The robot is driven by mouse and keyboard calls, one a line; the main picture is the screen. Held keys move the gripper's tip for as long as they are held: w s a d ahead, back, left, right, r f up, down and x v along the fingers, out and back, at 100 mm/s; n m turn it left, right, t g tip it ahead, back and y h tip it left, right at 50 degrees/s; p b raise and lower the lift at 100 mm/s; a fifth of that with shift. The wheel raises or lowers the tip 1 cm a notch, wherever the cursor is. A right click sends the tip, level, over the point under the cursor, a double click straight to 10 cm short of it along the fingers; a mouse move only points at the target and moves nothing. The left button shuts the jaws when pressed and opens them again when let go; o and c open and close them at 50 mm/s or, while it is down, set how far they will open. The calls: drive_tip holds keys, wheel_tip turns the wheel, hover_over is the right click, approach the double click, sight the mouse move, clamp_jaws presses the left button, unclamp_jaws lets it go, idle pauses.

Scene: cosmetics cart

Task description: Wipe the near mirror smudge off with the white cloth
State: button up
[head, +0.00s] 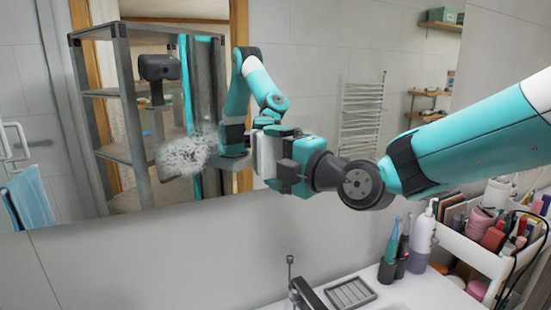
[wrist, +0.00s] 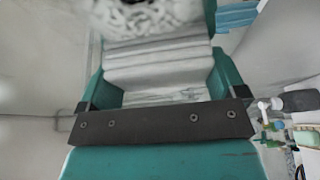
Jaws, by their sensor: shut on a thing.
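My gripper (head: 284,150) is shut on the folded white cloth (head: 266,154), in front of the mirror (head: 310,60). In the wrist view the cloth (wrist: 155,65) is a stack of pale folds between the teal fingers (wrist: 158,75). A whitish, scribbled smudge (head: 187,153) is on the mirror's lower part, left of the cloth in the head view. In the wrist view a smudge (wrist: 150,14) shows at the top edge, beyond the cloth. I see only one smudge clearly. I cannot tell whether the cloth touches the glass.
Below the mirror are a basin with a dark faucet (head: 305,294), a soap tray (head: 350,293), toothbrush cups (head: 388,270) and a pump bottle (head: 421,240). A white cart (head: 470,250) full of cosmetics stands at the right. The shelf, towel rail and second arm are reflections.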

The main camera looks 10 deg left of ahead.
drive_tip(key=d+b, duration=0.1)
drive_tip(key=w+b, duration=0.1)
drive_tip(key=shift+w+d+f+b, duration=0.15)
drive_tip(key=shift+d+f+b, duration=0.15)
drive_tip(key=shift+d, duration=0.1)
drive_tip(key=w+d+b, duration=0.5)
drive_tip(key=d+b, duration=0.2)
drive_tip(key=b, duration=0.1)
drive_tip(key=shift+w+r, duration=0.2)
drive_tip(key=shift+w, duration=0.05)
drive_tip(key=shift+b, duration=0.45)
